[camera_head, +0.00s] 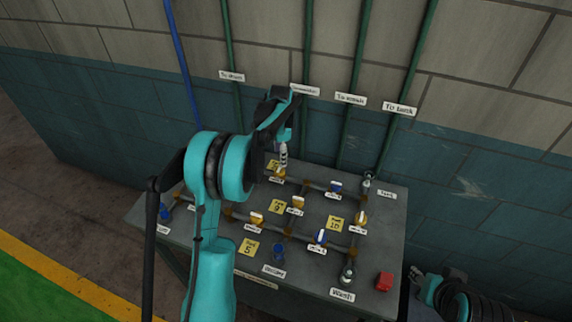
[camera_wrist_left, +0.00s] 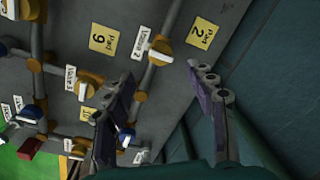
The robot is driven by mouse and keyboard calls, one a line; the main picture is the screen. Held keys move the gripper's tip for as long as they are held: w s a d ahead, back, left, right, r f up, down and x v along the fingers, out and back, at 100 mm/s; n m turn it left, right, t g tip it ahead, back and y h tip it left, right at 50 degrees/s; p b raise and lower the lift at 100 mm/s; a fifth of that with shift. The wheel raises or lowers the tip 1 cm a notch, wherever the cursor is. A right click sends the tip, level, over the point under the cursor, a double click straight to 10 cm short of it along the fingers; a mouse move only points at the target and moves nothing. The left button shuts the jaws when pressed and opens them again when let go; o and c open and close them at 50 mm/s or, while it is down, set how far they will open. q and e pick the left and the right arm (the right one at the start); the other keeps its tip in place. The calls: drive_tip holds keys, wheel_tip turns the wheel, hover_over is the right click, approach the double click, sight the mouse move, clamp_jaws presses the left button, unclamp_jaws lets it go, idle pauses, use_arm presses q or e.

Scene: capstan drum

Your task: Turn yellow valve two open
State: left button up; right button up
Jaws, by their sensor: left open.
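Yellow valve two (camera_head: 279,173) sits on the pipework at the back of the grey table, partly hidden by my left gripper in the head view. In the left wrist view it is a yellow valve with a pale handle (camera_wrist_left: 161,47), beside a label reading Valve 2. My left gripper (camera_head: 283,153) is just above the valve in the head view. In the left wrist view its two dark fingers (camera_wrist_left: 162,76) are spread apart with nothing between them, and the valve shows beyond the fingertips. Part of my right arm shows at the lower right; its gripper's state is unclear.
Another yellow valve (camera_head: 298,202), blue valves (camera_head: 336,187) and (camera_head: 320,236), and a red box (camera_head: 384,281) are on the table (camera_head: 385,205). Yellow note tags (camera_head: 335,224) lie among the pipes. Green vertical pipes (camera_head: 355,65) run up the wall behind.

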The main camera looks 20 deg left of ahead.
sight(280, 170)
use_arm(q)
drive_tip(key=shift+w+f, duration=0.15)
drive_tip(key=shift+f, duration=0.25)
drive_tip(key=f+b, duration=0.1)
drive_tip(key=f, duration=0.6)
drive_tip(key=shift+w+a+f+b, duration=0.1)
drive_tip(key=shift+w+a+b, duration=0.1)
drive_tip(key=shift+b, duration=0.15)
drive_tip(key=c, duration=1.2)
